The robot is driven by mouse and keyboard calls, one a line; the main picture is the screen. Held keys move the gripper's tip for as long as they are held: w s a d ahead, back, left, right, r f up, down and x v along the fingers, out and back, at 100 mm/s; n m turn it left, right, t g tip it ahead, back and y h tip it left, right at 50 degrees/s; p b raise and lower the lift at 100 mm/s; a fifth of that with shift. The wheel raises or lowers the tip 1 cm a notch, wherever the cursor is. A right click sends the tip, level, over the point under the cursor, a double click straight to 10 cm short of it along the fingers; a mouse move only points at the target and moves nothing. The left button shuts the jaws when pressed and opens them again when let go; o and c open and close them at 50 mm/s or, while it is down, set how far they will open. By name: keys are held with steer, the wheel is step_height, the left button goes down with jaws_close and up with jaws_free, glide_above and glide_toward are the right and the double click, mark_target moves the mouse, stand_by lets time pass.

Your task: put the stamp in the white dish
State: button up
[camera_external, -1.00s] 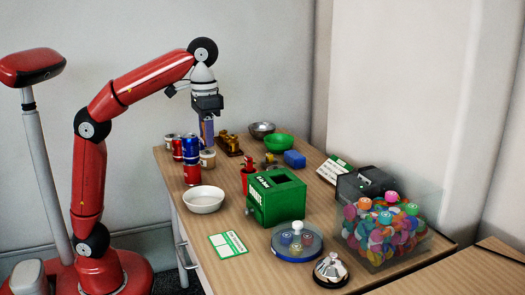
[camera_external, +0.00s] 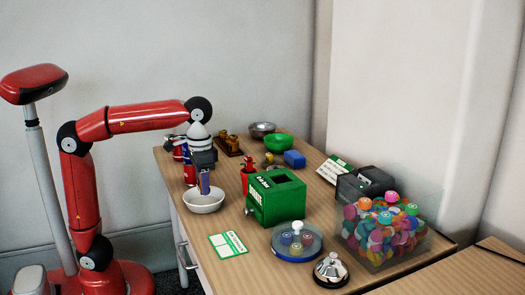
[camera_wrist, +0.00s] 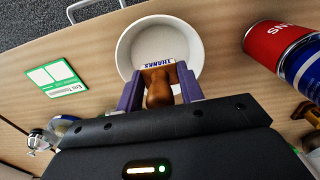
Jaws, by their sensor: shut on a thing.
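My gripper (camera_external: 204,184) is shut on the stamp and points down at the white dish (camera_external: 205,205). In the wrist view the stamp (camera_wrist: 158,92) has a brown wooden handle and a label reading THANKS, and sits between my purple fingers. The white dish (camera_wrist: 129,40) is round and opens just beyond the stamp there. The stamp's label end overlaps the dish's near part in that view. The stamp is above the dish or just inside its rim; I cannot tell whether it touches. In the external view my fingers hide the stamp.
Red and blue cans (camera_wrist: 282,45) stand close to the dish, behind it in the external view. A green box (camera_external: 276,205) stands to its right. A green and white card (camera_external: 228,245) lies flat in front. The table between card and dish is clear.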

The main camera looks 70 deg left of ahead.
steer(key=shift+f+b, duration=0.4)
steer(key=shift+f, duration=1.5)
steer(key=shift+f, duration=0.15)
steer(key=o, duration=1)
step_height(320, 180, up, 12)
steer(key=p, duration=0.3)
steer(key=shift+r, duration=0.2)
